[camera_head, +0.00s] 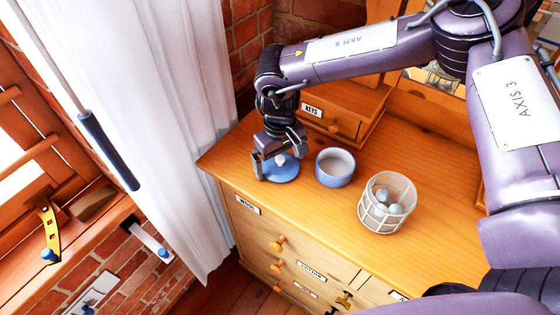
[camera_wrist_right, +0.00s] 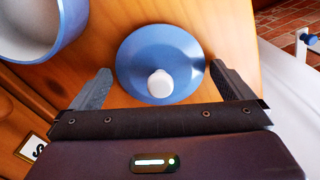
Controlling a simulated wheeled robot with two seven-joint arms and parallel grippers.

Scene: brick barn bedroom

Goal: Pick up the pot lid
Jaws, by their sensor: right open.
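The pot lid (camera_head: 281,172) is a blue disc with a white knob, lying on the wooden dresser top near its left end. In the right wrist view the lid (camera_wrist_right: 150,55) sits in front of my right gripper (camera_wrist_right: 160,85), with its white knob between the two open fingers. In the head view my right gripper (camera_head: 277,165) is low over the lid, pointing down. Whether the fingers touch the lid I cannot tell. The blue pot (camera_head: 334,172), open and pale inside, stands just right of the lid. My left gripper is not in view.
A glass jar in a pale frame (camera_head: 386,205) with grey things inside stands right of the pot. A small drawer box labelled KEYS (camera_head: 330,122) is behind the gripper. The dresser's left edge and a white curtain (camera_head: 170,120) are close on the left.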

